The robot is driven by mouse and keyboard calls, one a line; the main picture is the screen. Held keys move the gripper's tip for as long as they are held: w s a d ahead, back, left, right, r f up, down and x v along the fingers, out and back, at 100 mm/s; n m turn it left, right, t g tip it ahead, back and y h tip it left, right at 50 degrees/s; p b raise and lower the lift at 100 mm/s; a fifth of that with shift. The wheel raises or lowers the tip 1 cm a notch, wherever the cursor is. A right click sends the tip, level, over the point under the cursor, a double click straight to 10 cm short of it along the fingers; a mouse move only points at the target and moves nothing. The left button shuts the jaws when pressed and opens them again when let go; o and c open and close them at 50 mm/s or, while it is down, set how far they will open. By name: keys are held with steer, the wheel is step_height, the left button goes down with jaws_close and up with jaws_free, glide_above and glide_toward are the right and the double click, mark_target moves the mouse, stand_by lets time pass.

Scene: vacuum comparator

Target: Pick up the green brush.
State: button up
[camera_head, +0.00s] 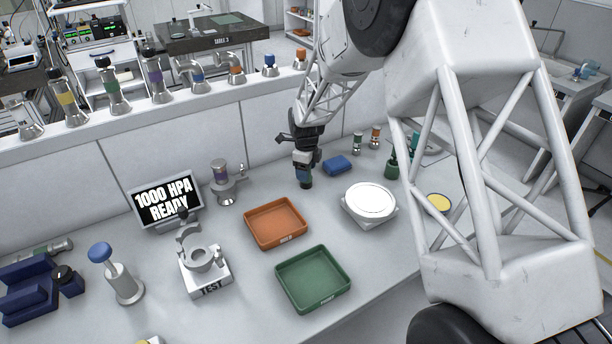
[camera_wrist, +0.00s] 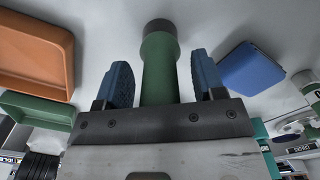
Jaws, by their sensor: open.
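The green brush (camera_wrist: 160,75) shows in the wrist view as a green cylinder with a dark grey end. It lies between the two blue-padded fingers of my gripper (camera_wrist: 160,88), with a narrow gap on each side. My gripper is open around it. In the head view my gripper (camera_head: 304,174) points down over the bench between the orange tray and the blue block. Only the dark green lower part of the brush (camera_head: 306,184) shows there, below the fingers. I cannot tell whether its lower end touches the bench.
The blue block (camera_head: 337,165) is close to my gripper on the right. The orange tray (camera_head: 250,229) and green tray (camera_head: 287,292) lie nearer the front. A round white plate (camera_head: 371,200) stands to the right. Small bottles (camera_head: 357,142) stand behind it.

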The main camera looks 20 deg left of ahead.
steer(key=shift+c, duration=0.3)
steer(key=c, duration=1)
steer(key=shift+o, duration=0.2)
steer(key=shift+r, duration=0.1)
steer(key=shift+r, duration=0.7)
step_height(320, 180, up, 2)
steer(key=shift+r, duration=0.15)
steer(key=s+d, duration=0.3)
steer(key=s, duration=0.4)
steer(key=s+d+r, duration=0.1)
steer(key=s+d, duration=0.3)
steer(key=s, duration=0.3)
steer(key=shift+s+d, duration=0.15)
steer(key=shift+d, duration=0.05)
